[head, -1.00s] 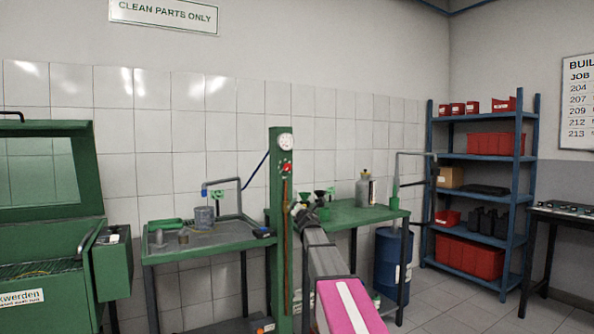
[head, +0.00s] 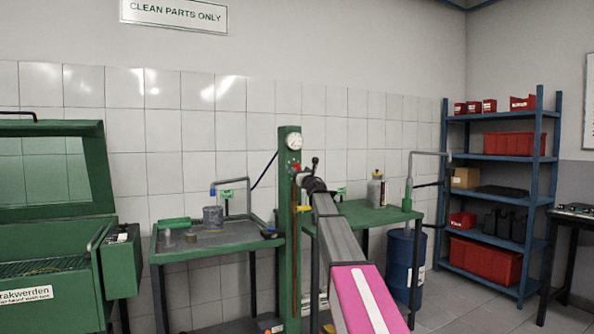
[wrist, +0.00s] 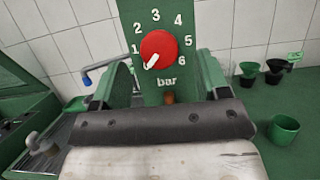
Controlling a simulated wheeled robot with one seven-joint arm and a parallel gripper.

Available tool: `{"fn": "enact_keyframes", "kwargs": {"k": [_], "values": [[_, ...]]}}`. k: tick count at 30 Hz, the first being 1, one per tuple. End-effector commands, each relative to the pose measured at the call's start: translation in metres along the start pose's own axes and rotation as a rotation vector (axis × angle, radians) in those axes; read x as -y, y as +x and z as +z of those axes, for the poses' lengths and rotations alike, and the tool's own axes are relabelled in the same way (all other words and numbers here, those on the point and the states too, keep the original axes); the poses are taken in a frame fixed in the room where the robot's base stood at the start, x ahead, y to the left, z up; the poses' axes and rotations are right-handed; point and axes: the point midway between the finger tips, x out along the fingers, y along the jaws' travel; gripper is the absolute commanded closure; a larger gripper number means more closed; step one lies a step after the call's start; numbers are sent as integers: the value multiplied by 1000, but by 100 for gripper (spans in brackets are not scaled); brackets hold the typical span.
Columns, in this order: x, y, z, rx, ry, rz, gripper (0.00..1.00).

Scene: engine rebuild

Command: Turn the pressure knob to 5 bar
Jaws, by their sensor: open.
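The red pressure knob (wrist: 161,46) is on a green panel, ringed by numbers up to 6, with "bar" below. Its white pointer aims lower left, below the 1, at about the zero end. In the head view, the red knob (head: 296,167) shows small on the green column (head: 289,235), under a round white gauge (head: 292,141). My gripper (wrist: 160,66) is open, with its fingers spread to the left and right of the knob. It appears apart from the knob, with nothing between the fingers. In the head view my gripper (head: 304,177) is close to the column.
A sink bench (head: 215,250) with a metal can stands left of the column. A green table (head: 365,217) with a bottle (head: 375,188) is to the right.

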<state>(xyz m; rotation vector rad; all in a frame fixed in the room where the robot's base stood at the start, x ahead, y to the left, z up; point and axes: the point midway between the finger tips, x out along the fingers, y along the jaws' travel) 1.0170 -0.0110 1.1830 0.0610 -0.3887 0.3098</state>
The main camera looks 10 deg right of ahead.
Motion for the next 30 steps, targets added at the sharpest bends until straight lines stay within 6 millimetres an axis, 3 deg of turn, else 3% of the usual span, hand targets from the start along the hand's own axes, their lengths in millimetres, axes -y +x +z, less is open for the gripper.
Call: {"fn": "enact_keyframes", "kwargs": {"k": [1, 6, 16, 20, 21, 30], "values": [[1, 13, 0, 0, 0, 1, 31], [0, 32, 0, 0, 1, 1, 31], [-1, 35, 0, -1, 1, 0, 31], [-1, 35, 0, 0, 1, 0, 74], [-1, 34, 0, -1, 1, 0, 80], [-1, 34, 0, 0, 21, -8, 80]]}}
